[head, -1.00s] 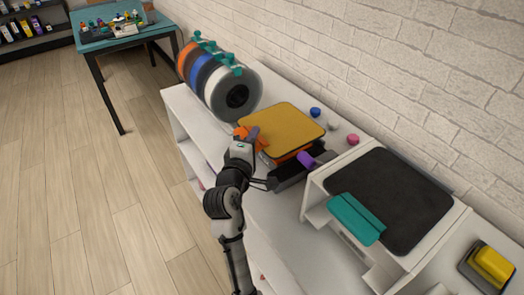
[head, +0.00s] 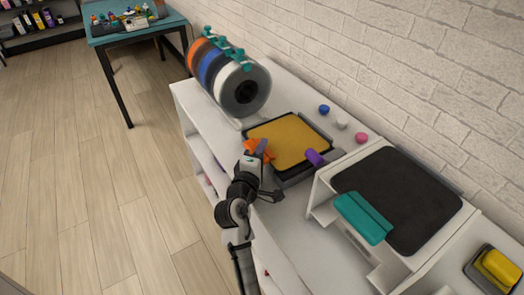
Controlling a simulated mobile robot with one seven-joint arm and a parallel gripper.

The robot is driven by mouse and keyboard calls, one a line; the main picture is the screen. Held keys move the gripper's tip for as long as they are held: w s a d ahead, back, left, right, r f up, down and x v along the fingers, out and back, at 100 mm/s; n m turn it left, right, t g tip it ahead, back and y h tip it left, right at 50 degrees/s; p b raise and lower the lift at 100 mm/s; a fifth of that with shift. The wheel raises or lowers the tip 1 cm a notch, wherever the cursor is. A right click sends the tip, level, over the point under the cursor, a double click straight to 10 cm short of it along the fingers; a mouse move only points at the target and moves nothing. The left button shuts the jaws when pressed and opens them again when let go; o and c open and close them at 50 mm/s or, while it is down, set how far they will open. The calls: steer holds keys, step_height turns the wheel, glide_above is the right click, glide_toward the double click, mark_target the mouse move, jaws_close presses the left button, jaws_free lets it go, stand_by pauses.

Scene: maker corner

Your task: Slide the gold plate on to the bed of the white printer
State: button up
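The gold plate (head: 288,141) lies flat, with a dark frame (head: 323,131) showing around its edges, on the white bench top. An orange piece (head: 252,143) is at its left front corner. My gripper (head: 259,150) is at this corner, with a grey finger against the orange piece. The jaws are too small and overlapped to show whether they are closed. A white boxy unit (head: 322,204) with a dark flat top (head: 405,200) and a teal bar (head: 362,217) stands to the right. I cannot tell which unit is the white printer.
A purple piece (head: 315,157) sits at the plate's right edge. Filament spools (head: 243,92) stand behind left. Blue (head: 324,109), white (head: 342,123) and pink (head: 361,138) knobs lie near the wall. A yellow block (head: 497,267) is far right. Open floor lies left.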

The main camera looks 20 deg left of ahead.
steer(key=shift+o, duration=0.9)
